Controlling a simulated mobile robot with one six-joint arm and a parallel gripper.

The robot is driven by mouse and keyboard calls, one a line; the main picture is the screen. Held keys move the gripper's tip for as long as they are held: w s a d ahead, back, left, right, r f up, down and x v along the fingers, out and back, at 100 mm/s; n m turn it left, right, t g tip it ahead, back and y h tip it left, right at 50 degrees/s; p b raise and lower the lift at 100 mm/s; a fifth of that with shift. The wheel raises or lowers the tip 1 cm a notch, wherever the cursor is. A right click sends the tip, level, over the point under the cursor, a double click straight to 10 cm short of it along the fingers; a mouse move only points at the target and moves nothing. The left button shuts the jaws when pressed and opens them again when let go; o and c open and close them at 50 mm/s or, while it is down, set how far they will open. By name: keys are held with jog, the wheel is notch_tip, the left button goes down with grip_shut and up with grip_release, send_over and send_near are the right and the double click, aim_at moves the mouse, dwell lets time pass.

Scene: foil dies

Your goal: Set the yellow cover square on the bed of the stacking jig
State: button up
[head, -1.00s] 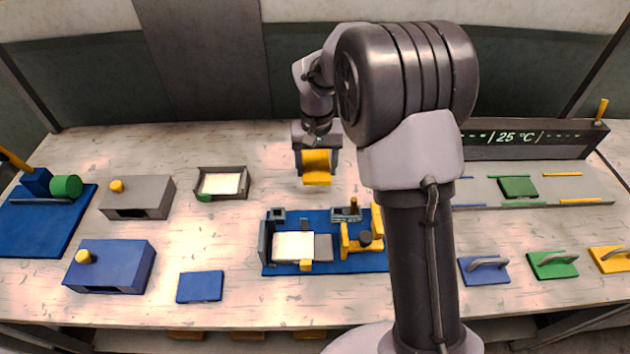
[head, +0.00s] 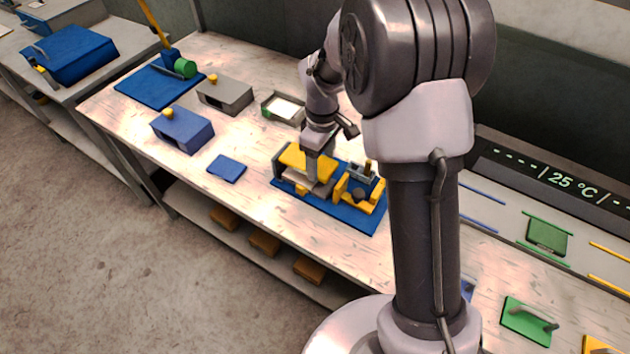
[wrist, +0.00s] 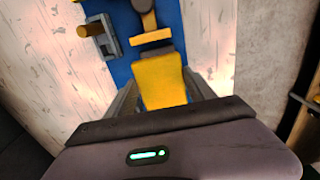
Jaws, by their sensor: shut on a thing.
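The yellow cover (head: 294,158) is held in my gripper (head: 318,165) at the left half of the stacking jig (head: 362,219), over its bed. A pale and grey edge shows just under the cover's near side; I cannot tell whether the cover touches the bed. In the wrist view the cover (wrist: 160,82) lies between the two fingers of my gripper (wrist: 163,92), and looks roughly in line with the jig's blue base (wrist: 176,22). The fingers hide part of the bed.
The jig's yellow clamp-like part (head: 347,187) stands right of the cover. A tray with a white sheet (head: 284,108) is behind left. A flat blue plate (head: 227,168) and a blue box (head: 182,130) lie to the left. The table's front strip is clear.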

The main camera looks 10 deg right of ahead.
notch_tip(320, 180, down, 5)
jog(key=shift+f+b, duration=0.2)
jog(key=shift+b, duration=0.5)
jog(key=shift+f, duration=0.15)
jog(key=o, duration=1.6)
